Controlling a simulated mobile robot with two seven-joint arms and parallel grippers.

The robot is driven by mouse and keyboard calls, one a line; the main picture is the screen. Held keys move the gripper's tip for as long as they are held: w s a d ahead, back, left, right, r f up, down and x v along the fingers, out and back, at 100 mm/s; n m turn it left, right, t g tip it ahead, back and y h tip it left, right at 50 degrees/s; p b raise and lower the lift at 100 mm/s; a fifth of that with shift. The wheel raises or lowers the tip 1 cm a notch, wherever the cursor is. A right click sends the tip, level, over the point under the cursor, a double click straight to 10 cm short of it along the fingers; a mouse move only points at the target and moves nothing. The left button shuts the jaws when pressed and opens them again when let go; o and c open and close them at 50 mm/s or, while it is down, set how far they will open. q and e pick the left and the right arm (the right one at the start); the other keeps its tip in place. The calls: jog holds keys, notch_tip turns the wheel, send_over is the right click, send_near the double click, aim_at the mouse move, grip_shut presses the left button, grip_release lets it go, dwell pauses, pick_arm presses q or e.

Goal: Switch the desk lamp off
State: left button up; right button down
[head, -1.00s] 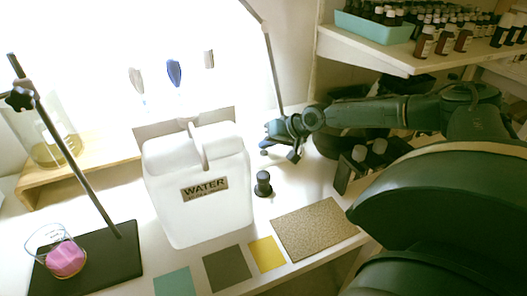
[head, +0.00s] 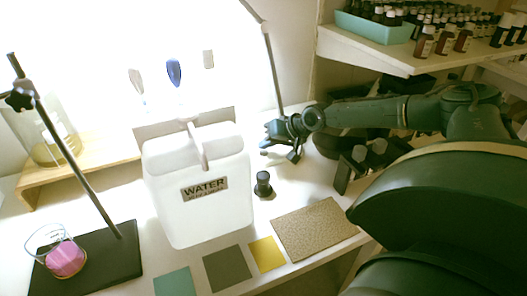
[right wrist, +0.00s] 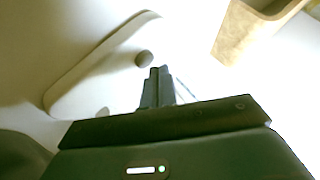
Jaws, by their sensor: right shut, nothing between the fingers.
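The desk lamp's grey pole (head: 273,75) rises behind the right gripper in the head view, and the wall beside it is brightly lit. My right gripper (head: 270,140) is at the foot of the pole, above the white table. In the right wrist view, my right gripper (right wrist: 158,75) is shut and empty. Its tips are close to a small round knob (right wrist: 144,59) on a pale rounded slab, which looks like the lamp base (right wrist: 85,85). I cannot tell whether the tips touch the knob. My left gripper is not in view.
A white WATER container (head: 200,215) stands left of the gripper, with a small black-capped item (head: 263,185) beside it. A shelf with bottles (head: 365,50) hangs at upper right. A cork mat (head: 315,228) lies in front. A stand with a beaker (head: 62,258) is at left.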

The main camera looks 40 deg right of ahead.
aim_at(267, 154)
jog(key=shift+f, duration=0.1)
jog(key=shift+f, duration=0.35)
jog(key=shift+b, duration=0.3)
dwell(0.4)
jog(key=shift+r+p, duration=0.45)
jog(key=shift+p, duration=0.15)
notch_tip(267, 154, up, 6)
jog(key=p, duration=0.6)
